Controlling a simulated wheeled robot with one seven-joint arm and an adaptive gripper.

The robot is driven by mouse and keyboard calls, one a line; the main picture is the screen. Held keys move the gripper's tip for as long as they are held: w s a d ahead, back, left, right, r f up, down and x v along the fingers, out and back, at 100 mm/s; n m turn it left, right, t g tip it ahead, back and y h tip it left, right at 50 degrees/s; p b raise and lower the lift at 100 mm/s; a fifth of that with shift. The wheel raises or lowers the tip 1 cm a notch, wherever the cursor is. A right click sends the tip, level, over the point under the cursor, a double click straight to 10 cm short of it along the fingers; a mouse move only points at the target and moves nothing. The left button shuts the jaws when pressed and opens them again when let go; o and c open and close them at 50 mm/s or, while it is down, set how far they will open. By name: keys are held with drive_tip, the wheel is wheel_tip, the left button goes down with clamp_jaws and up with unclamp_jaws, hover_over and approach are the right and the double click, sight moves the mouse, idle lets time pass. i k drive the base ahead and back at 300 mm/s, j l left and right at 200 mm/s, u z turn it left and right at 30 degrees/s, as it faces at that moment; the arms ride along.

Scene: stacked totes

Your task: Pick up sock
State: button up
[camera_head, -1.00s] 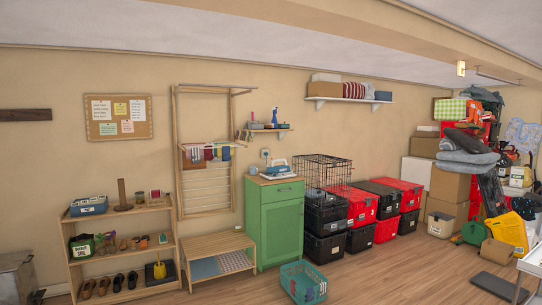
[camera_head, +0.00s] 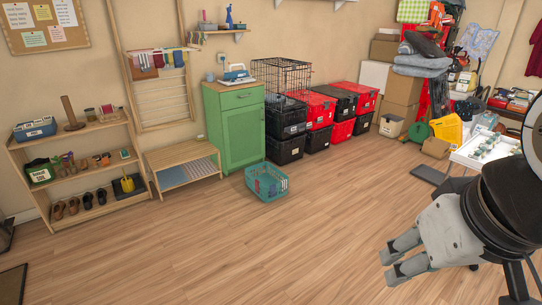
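Small cloth items that look like socks (camera_head: 178,58) hang on the wooden drying rack (camera_head: 163,103) on the back wall, at upper left. They are too small for me to tell each one apart. A teal laundry basket (camera_head: 267,196) stands on the floor in front of the green cabinet, with some cloth in it; whether a sock is among it I cannot tell. My gripper (camera_head: 388,269) is at lower right, above the bare floor, with its two fingers apart and nothing between them. It is far from the rack and the basket.
A shoe shelf (camera_head: 82,169) and a low wooden bench (camera_head: 184,168) stand left of the green cabinet (camera_head: 236,130). Stacked red and black totes (camera_head: 317,113) stand right of it. A white tray table (camera_head: 487,150) is at right. The middle floor is clear.

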sight(285, 187)
drive_tip(key=i+j+u, duration=0.15)
drive_tip(key=i+j, duration=0.3)
drive_tip(key=i, duration=0.3)
drive_tip(key=i+j+u, duration=0.1)
drive_tip(key=i+j, duration=0.25)
drive_tip(key=i, duration=0.45)
drive_tip(key=i+j+u, duration=0.15)
drive_tip(key=i+j, duration=0.15)
drive_tip(key=i, duration=0.5)
drive_tip(key=i+j+u, duration=0.1)
drive_tip(key=i, duration=0.75)
drive_tip(key=i+j+u, duration=0.15)
drive_tip(key=i, duration=0.65)
